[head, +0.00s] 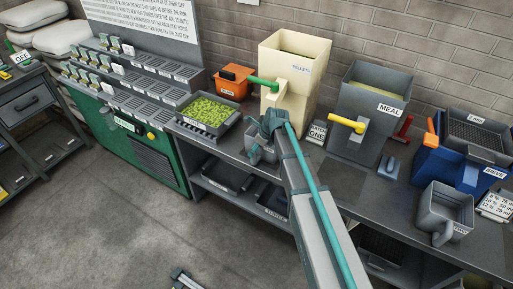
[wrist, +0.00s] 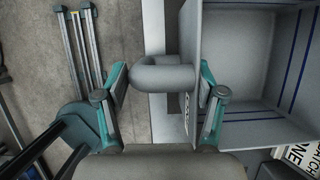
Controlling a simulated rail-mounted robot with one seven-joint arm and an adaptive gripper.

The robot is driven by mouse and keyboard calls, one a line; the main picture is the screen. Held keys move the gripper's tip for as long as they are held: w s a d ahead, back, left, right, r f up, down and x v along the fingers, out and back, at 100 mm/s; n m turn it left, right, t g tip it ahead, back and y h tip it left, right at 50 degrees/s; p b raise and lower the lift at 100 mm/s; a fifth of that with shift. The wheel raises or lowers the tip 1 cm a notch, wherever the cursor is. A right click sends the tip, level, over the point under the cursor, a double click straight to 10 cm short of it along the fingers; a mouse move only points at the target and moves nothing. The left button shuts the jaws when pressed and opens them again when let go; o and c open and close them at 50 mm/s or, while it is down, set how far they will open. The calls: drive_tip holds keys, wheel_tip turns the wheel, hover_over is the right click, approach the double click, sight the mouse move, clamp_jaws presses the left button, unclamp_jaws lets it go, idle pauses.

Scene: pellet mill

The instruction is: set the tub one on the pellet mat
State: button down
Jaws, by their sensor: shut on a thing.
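Tub one (head: 258,154) is a grey, square-sided tub at the front of the bench, below the cream pellets bin, partly hidden behind my arm. In the wrist view the tub (wrist: 241,60) is at the right, with blue lines on its inner walls; the inside that shows is bare. My gripper (head: 268,128) is shut on the tub's grey loop handle (wrist: 158,73), with a finger on each side in the wrist view (wrist: 160,95). I cannot make out the pellet mat; the bench area around the tub is partly hidden by my arm.
The cream pellets bin (head: 292,75) with a green lever stands behind the tub. A tray of green pellets (head: 208,112) is at its left, a batch card (head: 318,132) and grey meal bin (head: 370,105) at its right. Tub two (head: 445,212) stands farther right, near the blue sieve (head: 458,165).

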drive_tip(key=shift+c, duration=0.2)
unclamp_jaws()
drive_tip(key=shift+o, duration=0.2)
drive_tip(key=shift+r, duration=0.1)
idle(0.4)
drive_tip(key=p+v, duration=0.2)
drive_tip(key=v, duration=0.6)
drive_tip(key=shift+d+r, duration=0.15)
drive_tip(key=shift+r, duration=0.2)
idle(0.7)
idle(0.3)
